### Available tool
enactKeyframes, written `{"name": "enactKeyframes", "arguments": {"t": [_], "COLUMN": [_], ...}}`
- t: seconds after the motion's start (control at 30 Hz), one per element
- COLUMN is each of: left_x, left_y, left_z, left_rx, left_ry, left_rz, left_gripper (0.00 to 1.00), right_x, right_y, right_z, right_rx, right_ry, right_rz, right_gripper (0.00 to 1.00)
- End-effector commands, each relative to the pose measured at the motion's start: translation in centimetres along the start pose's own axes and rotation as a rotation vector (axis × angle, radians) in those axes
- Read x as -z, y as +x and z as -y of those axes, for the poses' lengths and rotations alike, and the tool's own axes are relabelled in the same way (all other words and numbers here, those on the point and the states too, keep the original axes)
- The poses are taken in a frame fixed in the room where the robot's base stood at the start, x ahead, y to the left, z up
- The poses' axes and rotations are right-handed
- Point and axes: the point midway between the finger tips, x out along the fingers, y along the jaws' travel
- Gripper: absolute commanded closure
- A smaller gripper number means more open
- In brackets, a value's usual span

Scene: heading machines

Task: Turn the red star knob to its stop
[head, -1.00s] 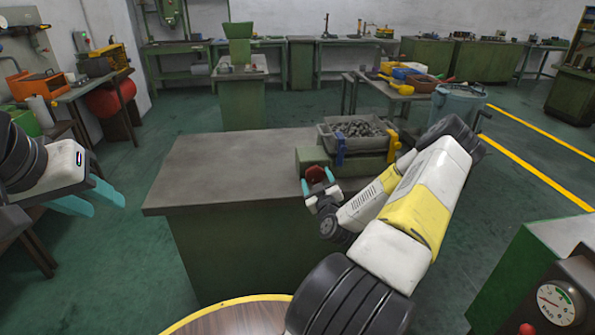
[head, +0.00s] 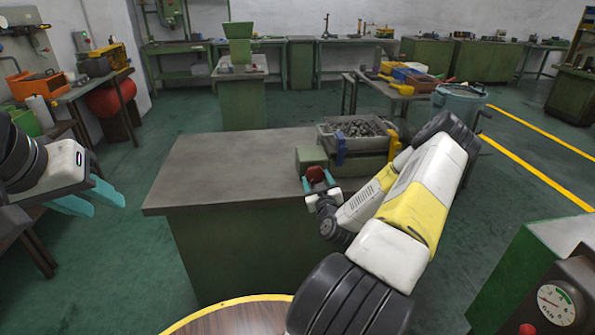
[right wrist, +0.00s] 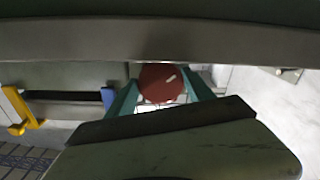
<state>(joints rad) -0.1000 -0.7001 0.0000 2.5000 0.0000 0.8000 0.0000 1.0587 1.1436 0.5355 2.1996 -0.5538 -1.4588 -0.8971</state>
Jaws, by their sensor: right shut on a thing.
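The red star knob (head: 316,174) is on the near left side of the green machine (head: 312,156) on the bench. It also shows in the right wrist view as a red disc with a pale mark (right wrist: 160,84). My right gripper (head: 319,184) is at the knob, its teal fingers on either side of it and shut on it. The fingers show in the right wrist view (right wrist: 160,92) too. My left gripper (head: 98,199) is open and empty at the left, away from the bench.
A grey tray of small dark parts (head: 322,131) sits on the machine, with a blue clamp (head: 340,150) and a yellow clamp (head: 394,146) at its front. The bench top (head: 225,165) left of the machine is bare.

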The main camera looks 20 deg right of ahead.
Motion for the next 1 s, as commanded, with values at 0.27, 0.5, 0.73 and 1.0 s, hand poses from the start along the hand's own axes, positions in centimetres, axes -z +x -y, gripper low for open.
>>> {"name": "enactKeyframes", "arguments": {"t": [0.27,0.5,0.73,1.0], "left_x": [0.0,0.0,0.0,0.0], "left_y": [0.0,0.0,0.0,0.0], "left_z": [0.0,0.0,0.0,0.0], "left_rx": [0.0,0.0,0.0,0.0], "left_ry": [0.0,0.0,0.0,0.0], "left_rz": [0.0,0.0,0.0,0.0], "left_gripper": [0.64,0.64,0.64,0.64], "right_x": [-0.01,0.0,0.0,0.0], "right_y": [-0.02,-0.02,-0.02,-0.03], "right_z": [0.08,0.15,0.18,0.18], "right_rx": [-0.002,-0.004,-0.004,-0.004], "right_ry": [0.204,0.333,0.392,0.405], "right_rz": [-0.004,-0.007,-0.008,-0.008], "right_gripper": [0.79,0.79,0.79,0.79]}}
